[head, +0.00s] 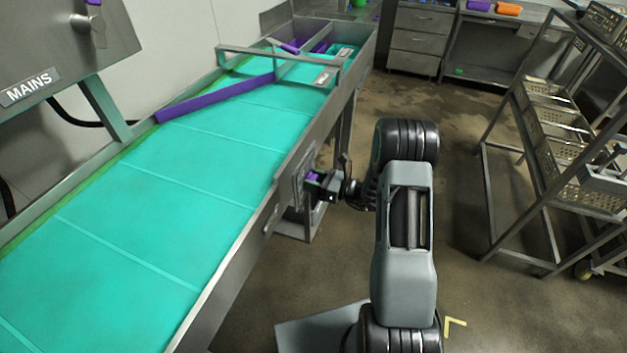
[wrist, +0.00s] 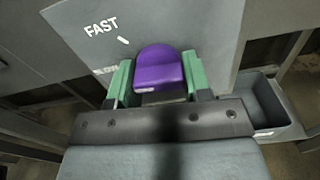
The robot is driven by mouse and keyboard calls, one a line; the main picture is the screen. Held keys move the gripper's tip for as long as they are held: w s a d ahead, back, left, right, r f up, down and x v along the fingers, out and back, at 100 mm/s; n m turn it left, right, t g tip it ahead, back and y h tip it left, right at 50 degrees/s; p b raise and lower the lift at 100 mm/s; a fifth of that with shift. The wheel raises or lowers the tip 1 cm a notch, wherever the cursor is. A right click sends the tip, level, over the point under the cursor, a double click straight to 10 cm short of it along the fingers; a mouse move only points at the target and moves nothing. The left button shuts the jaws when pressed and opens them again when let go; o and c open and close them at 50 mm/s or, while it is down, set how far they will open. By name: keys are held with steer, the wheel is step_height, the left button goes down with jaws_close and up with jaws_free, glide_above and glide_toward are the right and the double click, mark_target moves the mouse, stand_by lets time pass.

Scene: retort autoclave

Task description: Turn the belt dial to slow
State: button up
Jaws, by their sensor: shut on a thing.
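The purple belt dial (wrist: 160,70) sits on a grey control plate (wrist: 195,25) in the wrist view. My gripper (wrist: 155,83) has its green fingers on both sides of the dial and is shut on it. The word FAST (wrist: 101,26) is printed on the plate at upper left, with a white tick below it. A second label (wrist: 104,71), partly hidden by the left finger, seems to read SLOW. A small white mark shows low on the dial. In the head view my gripper (head: 322,180) meets the purple dial (head: 312,176) at the conveyor's side.
The conveyor (head: 160,210) with a teal belt and a purple diverter bar (head: 215,98) runs along the left. A MAINS panel (head: 60,45) stands at upper left. A rack with baskets (head: 560,140) stands at right. The floor between is clear.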

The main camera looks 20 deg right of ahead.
steer(key=o, duration=0.9)
steer(key=b+v, duration=0.2)
steer(key=v, duration=1.2)
steer(key=shift+s, duration=0.1)
steer(key=shift+m, duration=0.6)
steer(key=x, duration=1.4)
